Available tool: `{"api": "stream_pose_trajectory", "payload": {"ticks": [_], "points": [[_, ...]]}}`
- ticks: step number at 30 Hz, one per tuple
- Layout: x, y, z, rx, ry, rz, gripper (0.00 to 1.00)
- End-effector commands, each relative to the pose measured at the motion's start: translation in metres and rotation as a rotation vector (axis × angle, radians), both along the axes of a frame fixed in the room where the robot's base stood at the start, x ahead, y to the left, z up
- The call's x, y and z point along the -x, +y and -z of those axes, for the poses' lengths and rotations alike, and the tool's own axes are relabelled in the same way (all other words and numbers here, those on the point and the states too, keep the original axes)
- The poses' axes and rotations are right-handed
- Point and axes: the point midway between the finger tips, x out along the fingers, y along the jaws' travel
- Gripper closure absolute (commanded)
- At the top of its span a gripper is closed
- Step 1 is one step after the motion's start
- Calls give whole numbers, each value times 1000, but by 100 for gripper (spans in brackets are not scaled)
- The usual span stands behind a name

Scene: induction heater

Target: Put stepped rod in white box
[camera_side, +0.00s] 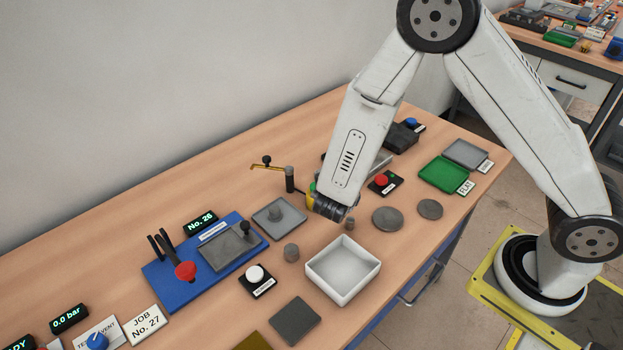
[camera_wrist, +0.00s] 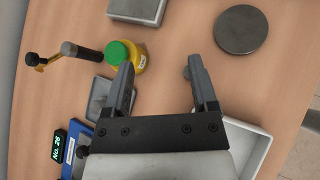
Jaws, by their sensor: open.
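The white box (camera_side: 369,285) is open and looks empty in the side view; part of its rim shows at the lower right of the wrist view (camera_wrist: 262,133). I cannot tell for sure which part is the stepped rod.
A yellow bottle with a green cap (camera_wrist: 124,54) is close to the left finger. A dark post with a brass arm (camera_side: 290,180) stands behind. Grey discs (camera_side: 387,218) lie right of the box. A blue fixture (camera_side: 178,270) and white-button box (camera_side: 257,279) are left.

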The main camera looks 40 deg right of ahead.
Motion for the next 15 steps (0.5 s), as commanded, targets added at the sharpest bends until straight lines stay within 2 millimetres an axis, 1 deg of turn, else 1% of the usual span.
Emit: {"api": "stream_pose_trajectory", "payload": {"ticks": [1, 6, 10, 15], "points": [[8, -8, -7, -44, -7, 82, 25], [39, -23, -21, -200, -28, 345, 25], [60, -28, -31, -328, -61, 542, 25], [83, -27, -44, -504, -123, 791, 25]]}}
